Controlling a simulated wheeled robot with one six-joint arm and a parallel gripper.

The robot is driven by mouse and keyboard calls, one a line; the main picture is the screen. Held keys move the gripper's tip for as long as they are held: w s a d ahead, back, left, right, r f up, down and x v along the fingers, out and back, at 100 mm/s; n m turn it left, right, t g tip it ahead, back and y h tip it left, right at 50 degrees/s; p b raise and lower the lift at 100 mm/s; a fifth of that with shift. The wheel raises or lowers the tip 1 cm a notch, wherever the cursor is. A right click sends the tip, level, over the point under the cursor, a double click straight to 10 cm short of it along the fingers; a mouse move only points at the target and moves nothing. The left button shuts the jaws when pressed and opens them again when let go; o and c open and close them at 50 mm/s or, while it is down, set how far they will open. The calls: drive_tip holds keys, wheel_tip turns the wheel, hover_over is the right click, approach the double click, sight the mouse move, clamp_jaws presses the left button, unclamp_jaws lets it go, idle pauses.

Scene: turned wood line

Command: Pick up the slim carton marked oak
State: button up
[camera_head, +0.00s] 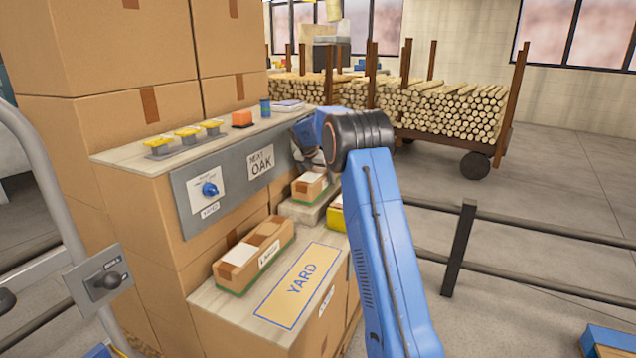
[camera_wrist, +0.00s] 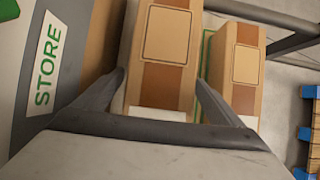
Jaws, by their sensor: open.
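In the wrist view, my gripper (camera_wrist: 160,82) is open, with its two fingers on either side of a wider brown carton (camera_wrist: 167,35) with darker bands. I cannot tell whether the fingers touch it. A narrower carton (camera_wrist: 240,65) stands beside it to the right, outside the right finger. I see no readable "oak" mark on either carton. In the head view, a long carton (camera_head: 254,254) with a white label lies by the YARD panel, and another carton (camera_head: 310,187) lies farther back.
A grey board carries a "NEXT OAK" sign (camera_head: 261,162) and a blue knob (camera_head: 210,189). A green "STORE" sign (camera_wrist: 48,62) is left of my gripper. Dark rails (camera_head: 540,229) run to the right.

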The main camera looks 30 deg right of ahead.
drive_tip(key=shift+c, duration=0.3)
drive_tip(key=shift+r, duration=0.1)
drive_tip(key=c, duration=1.4)
